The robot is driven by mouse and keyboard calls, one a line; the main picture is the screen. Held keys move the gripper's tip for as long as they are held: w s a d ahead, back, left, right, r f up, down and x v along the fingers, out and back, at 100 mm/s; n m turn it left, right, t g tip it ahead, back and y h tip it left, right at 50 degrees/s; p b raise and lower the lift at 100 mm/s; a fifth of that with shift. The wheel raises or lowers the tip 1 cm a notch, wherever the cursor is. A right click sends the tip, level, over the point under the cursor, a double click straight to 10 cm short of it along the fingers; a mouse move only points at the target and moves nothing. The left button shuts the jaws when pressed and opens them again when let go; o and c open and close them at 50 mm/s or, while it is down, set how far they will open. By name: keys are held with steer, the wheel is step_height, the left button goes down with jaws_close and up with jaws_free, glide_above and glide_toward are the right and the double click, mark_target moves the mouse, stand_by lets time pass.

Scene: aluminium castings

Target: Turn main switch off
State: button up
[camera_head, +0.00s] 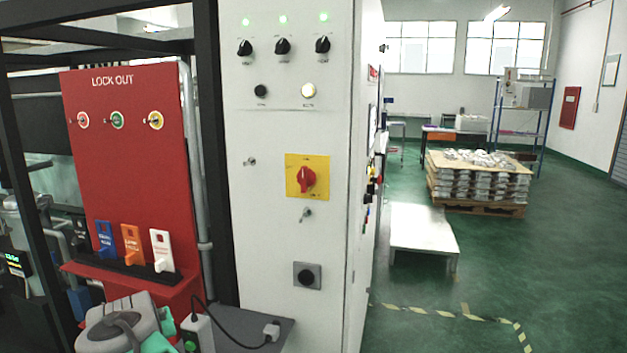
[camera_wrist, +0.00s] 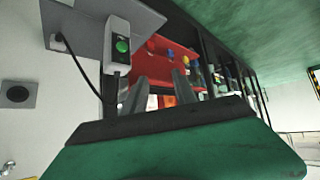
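The main switch (camera_head: 307,179) is a red rotary knob on a yellow square plate, on the front of the white cabinet. Its handle looks roughly upright; its labels are too small to read. In the head view, grey and green parts at the bottom left look like my arm, low and left of the switch; my fingers cannot be made out there. In the wrist view, my gripper (camera_wrist: 163,82) shows two grey fingers apart with nothing between them. They point towards the red lockout board (camera_wrist: 168,48). The switch is not visible in the wrist view.
The lockout board (camera_head: 125,160) with hanging tags stands left of the cabinet (camera_head: 262,230). A green-button box (camera_head: 197,334) with a cable is by a grey shelf (camera_head: 255,330), also seen in the wrist view (camera_wrist: 118,45). A low platform (camera_head: 422,228) and loaded pallet (camera_head: 478,208) stand right.

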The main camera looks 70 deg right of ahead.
steer(key=s+d+r+m+h, duration=0.1)
steer(key=d+r+m+h, duration=0.1)
steer(key=d+r, duration=0.3)
steer(key=s+d+r+m+h, duration=0.1)
steer(key=d+r+h, duration=0.1)
steer(key=d, duration=0.5)
steer(key=m+g+h, duration=0.5)
steer(key=m+h, duration=0.2)
steer(key=h, duration=0.1)
glide_toward(303, 174)
steer(key=d, duration=0.2)
steer(key=d+p, duration=0.1)
steer(key=d, duration=0.2)
steer(key=w+d, duration=0.1)
steer(key=d, duration=0.1)
steer(key=shift+d+f+p, duration=0.1)
steer(key=shift+d+p, duration=0.2)
steer(key=shift+w+d, duration=0.2)
steer(key=shift+d, duration=0.3)
steer(key=shift+f, duration=0.1)
steer(key=shift+c, duration=0.5)
jaws_close()
